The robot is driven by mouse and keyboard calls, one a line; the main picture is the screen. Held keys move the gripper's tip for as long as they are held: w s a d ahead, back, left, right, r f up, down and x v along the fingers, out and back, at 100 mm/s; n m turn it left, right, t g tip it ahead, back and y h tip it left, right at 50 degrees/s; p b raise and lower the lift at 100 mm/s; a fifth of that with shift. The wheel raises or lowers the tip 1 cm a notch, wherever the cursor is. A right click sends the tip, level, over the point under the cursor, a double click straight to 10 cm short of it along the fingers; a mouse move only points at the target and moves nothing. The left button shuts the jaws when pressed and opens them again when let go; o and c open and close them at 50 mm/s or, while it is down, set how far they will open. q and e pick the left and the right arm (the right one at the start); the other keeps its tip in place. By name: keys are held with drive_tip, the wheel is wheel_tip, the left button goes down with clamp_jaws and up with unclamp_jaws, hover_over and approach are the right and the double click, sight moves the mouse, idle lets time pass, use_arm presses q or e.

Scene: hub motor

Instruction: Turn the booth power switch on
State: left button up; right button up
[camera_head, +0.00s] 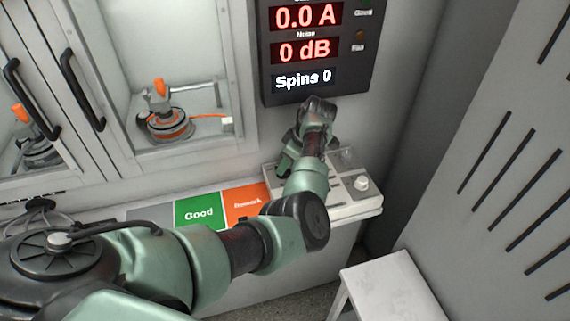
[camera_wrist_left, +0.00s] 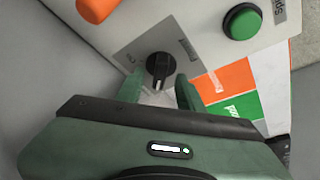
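The power switch looks like a black rotary knob (camera_wrist_left: 160,66) on a grey labelled plate (camera_wrist_left: 135,55) in the left wrist view. My left gripper (camera_wrist_left: 158,83) is open, with its two green fingers on either side of the knob's near end. I cannot tell whether the fingers touch the knob. In the head view my left gripper (camera_head: 287,160) is at the left part of the white control panel (camera_head: 350,209), and my arm hides the switch there. My right gripper is not in view.
A green button (camera_wrist_left: 242,21) and an orange part (camera_wrist_left: 97,8) sit near the switch. Green Good (camera_head: 199,212) and orange (camera_head: 247,199) mats lie left of the panel. A display (camera_head: 316,55) hangs above. A white stool (camera_head: 390,290) stands at front right.

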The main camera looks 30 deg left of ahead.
use_arm(q)
drive_tip(key=shift+a+f, duration=0.2)
drive_tip(key=shift+f, duration=0.25)
drive_tip(key=shift+a+f, duration=0.1)
drive_tip(key=shift+f, duration=0.15)
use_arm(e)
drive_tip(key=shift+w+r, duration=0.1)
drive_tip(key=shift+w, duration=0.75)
use_arm(q)
clamp_jaws()
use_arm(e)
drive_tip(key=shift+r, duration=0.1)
